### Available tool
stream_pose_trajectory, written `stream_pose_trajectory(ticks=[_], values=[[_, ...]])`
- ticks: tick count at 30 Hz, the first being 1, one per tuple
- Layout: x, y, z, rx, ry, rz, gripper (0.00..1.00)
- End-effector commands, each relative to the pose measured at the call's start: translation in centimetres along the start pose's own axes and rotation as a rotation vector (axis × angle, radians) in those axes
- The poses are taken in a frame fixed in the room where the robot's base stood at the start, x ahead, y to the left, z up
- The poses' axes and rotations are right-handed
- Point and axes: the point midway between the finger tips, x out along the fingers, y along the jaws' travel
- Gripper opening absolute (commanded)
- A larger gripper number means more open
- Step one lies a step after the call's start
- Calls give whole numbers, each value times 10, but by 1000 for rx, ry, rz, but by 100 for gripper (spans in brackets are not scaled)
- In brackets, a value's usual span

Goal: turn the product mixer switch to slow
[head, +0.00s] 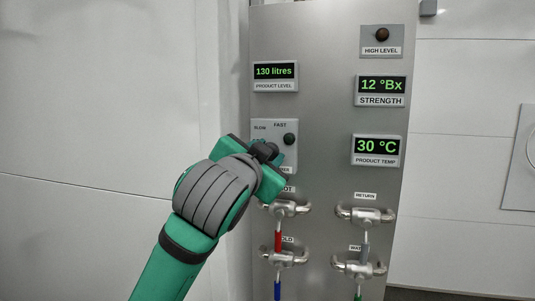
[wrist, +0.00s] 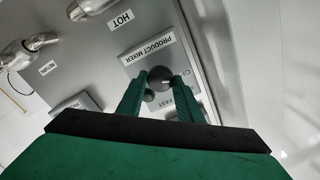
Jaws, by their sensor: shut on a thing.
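The product mixer plate (head: 263,126) is on the grey panel, with SLOW and FAST labels on its upper part. It also shows upside down in the wrist view, where its PRODUCT MIXER label (wrist: 148,49) is readable. My gripper (head: 268,153) is at the lower part of this plate and covers much of it. In the wrist view, my gripper's two green fingers (wrist: 160,80) are shut on the dark round switch knob (wrist: 159,77). Which label the switch points at cannot be told. A dark round lamp (head: 289,139) is by the FAST label.
Above the plate is the product level display (head: 275,72). Strength (head: 381,86) and product temp (head: 376,147) displays are to the right. Metal valve handles (head: 285,208) stick out below my gripper, with more at the lower right. Left of the panel is a bare white wall.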

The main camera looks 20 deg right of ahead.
Motion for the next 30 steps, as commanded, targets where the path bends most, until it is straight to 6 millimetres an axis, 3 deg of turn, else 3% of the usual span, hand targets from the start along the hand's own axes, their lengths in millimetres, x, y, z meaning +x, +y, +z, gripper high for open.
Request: stream_pose_trajectory(ticks=[13,30], values=[[0,0,-1,299,1,-1,10],[0,1,-1,379,2,-2,10]])
